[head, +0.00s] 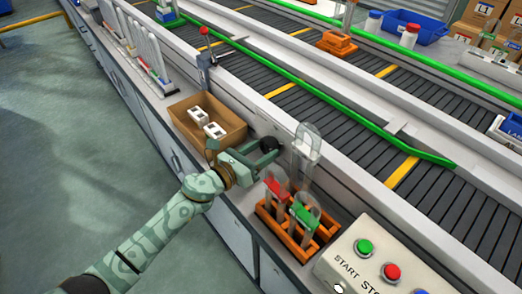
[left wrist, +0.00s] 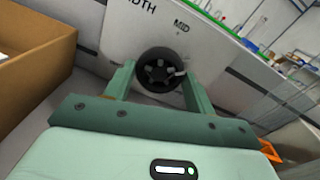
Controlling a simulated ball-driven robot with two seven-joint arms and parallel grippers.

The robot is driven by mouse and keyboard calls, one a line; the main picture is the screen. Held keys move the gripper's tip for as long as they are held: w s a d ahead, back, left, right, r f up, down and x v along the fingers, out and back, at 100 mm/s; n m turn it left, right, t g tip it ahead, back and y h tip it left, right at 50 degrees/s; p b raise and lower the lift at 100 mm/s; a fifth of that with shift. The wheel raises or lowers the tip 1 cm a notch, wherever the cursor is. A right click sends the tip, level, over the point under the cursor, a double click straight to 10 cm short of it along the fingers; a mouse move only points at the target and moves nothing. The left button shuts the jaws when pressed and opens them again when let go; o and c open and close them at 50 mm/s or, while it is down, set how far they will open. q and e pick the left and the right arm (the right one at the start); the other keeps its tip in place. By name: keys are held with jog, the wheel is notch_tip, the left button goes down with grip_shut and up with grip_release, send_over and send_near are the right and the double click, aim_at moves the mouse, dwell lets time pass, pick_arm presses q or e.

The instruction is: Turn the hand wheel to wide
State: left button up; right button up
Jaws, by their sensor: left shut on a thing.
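A black hand wheel (left wrist: 158,68) with spokes is mounted on a pale panel (left wrist: 118,32) in the left wrist view. The panel carries lettering ending in "DTH" at the upper left and "MID" above the wheel. A small pale mark shows at the wheel's right side; no "wide" label is readable. My left gripper (left wrist: 161,76) is shut on the wheel, one green finger on each side of it. In the head view my left gripper (head: 262,158) reaches the dark wheel (head: 269,144) beside the conveyor. My right gripper is not in view.
A cardboard box (head: 185,127) with white parts stands left of my gripper. An orange rack (head: 267,222) holding clear pieces with red and green parts stands close on the right. A start/stop box (head: 352,268) is farther right. The conveyor (head: 300,92) runs behind.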

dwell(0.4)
pick_arm(q)
jog(key=o, duration=1)
jog(key=p+v, duration=0.1)
jog(key=v, duration=1.5)
jog(key=shift+s+a+f, duration=0.1)
jog(key=shift+s+a, duration=0.05)
